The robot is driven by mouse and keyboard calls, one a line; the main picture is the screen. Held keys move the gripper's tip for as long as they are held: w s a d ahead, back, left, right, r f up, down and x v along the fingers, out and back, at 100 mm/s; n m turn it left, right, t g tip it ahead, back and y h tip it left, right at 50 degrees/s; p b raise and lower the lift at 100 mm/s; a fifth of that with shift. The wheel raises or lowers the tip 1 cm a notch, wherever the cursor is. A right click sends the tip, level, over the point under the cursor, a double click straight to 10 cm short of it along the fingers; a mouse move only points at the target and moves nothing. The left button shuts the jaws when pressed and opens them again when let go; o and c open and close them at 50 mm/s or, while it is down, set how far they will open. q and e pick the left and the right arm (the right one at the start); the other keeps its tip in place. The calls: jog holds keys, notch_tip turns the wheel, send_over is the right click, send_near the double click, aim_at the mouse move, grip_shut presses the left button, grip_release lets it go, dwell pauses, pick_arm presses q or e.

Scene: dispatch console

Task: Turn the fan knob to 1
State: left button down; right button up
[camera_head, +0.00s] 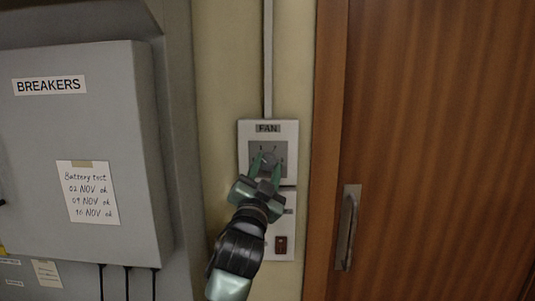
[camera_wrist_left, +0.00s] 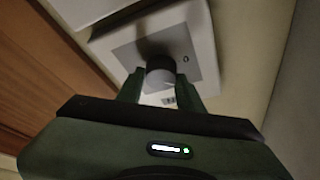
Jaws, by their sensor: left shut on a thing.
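The fan control is a pale wall plate (camera_head: 245,136) with the label "FAN" and a grey dial face with small marks. The fan knob (camera_head: 268,160) is a small dark round knob in the middle of that face. My left gripper (camera_head: 266,163) has its green fingers on both sides of the knob and is shut on it. In the left wrist view the knob (camera_wrist_left: 160,78) sits between the fingertips (camera_wrist_left: 160,90). A "0" mark shows on the plate beside it. Where the knob points cannot be made out. My right gripper is not in view.
A lower plate with a brown switch (camera_head: 281,244) is just below the fan control. A grey breaker box (camera_head: 120,130) with a paper note stands out from the wall at left. A wooden door (camera_head: 440,120) with a metal handle (camera_head: 347,228) is at right.

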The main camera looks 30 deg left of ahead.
pick_arm(q)
jog(key=shift+a+m+h+p, duration=0.15)
jog(key=shift+m+h+p, duration=0.95)
jog(key=shift+m+p, duration=0.95)
jog(key=shift+m, duration=0.25)
jog(key=shift+b, duration=0.3)
jog(key=c, duration=0.9)
grip_release()
jog(key=shift+a, duration=0.1)
